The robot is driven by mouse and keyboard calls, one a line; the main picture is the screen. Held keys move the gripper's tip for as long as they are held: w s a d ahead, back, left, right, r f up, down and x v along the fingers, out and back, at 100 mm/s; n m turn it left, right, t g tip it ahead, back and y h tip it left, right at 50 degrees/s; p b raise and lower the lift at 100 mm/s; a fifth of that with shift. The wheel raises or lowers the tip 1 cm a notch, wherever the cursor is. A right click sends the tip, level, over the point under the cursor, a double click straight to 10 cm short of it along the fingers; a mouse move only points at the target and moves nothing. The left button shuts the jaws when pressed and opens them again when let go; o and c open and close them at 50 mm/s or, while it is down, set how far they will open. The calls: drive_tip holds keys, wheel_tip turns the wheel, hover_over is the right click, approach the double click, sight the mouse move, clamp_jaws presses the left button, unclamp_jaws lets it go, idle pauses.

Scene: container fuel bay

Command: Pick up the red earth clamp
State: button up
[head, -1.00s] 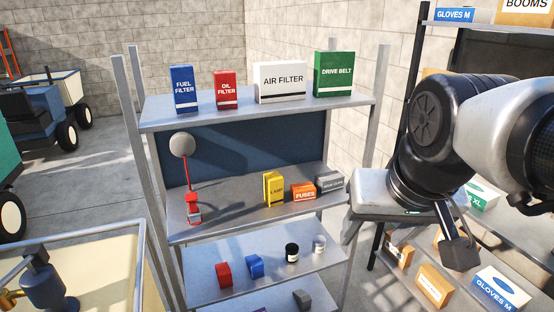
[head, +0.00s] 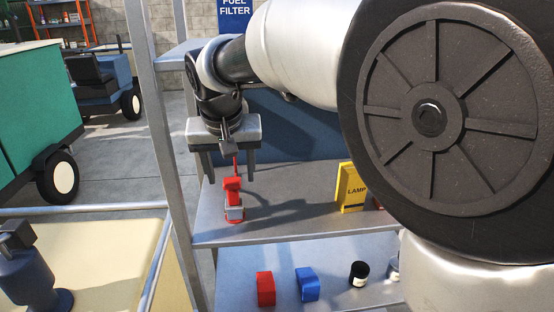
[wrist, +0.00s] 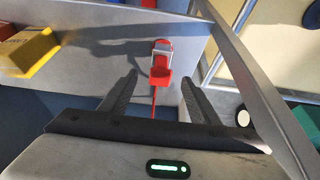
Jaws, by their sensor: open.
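The red earth clamp (head: 233,192) stands on the middle shelf near its left end, with a grey metal part low on its body. A thin red lead rises from its top toward my gripper. My gripper (head: 224,173) is above the clamp, fingers pointing down, open and empty. In the wrist view the clamp (wrist: 161,66) shows between and just beyond the two fingertips (wrist: 159,80), apart from both. The red lead passes between the fingers. The round grey piece seen on the lead earlier is hidden now.
A shelf post (head: 158,130) stands close left of my gripper. The upper shelf (head: 178,54) is behind my wrist. A yellow lamp box (head: 351,188) stands right of the clamp, with bare shelf between. Red (head: 265,288) and blue (head: 307,284) blocks sit on the shelf below.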

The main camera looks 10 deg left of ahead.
sight(232, 181)
drive_tip(key=x, duration=0.4)
drive_tip(key=shift+w+f+b, duration=0.15)
drive_tip(key=shift+f+b, duration=0.1)
drive_tip(key=shift+b, duration=0.1)
drive_tip(key=b+x, duration=0.1)
drive_tip(key=x, duration=0.4)
drive_tip(key=shift+a+f+b, duration=0.1)
drive_tip(key=shift+f+b, duration=0.05)
drive_tip(key=shift+b, duration=0.15)
drive_tip(key=c, duration=1.3)
drive_tip(key=shift+r+p, duration=0.3)
drive_tip(key=shift+r, duration=0.4)
wheel_tip(232, 181, up, 2)
drive_tip(key=shift+r+p, duration=0.15)
drive_tip(key=shift+p, duration=0.25)
drive_tip(key=s+d, duration=0.1)
drive_tip(key=s, duration=0.5)
drive_tip(key=s+d, duration=0.1)
drive_tip(key=s, duration=0.4)
drive_tip(key=s+d, duration=0.2)
drive_tip(key=s, duration=0.4)
drive_tip(key=shift+s+d+p, duration=0.1)
drive_tip(key=shift+s+p, duration=0.2)
drive_tip(key=shift+r, duration=0.1)
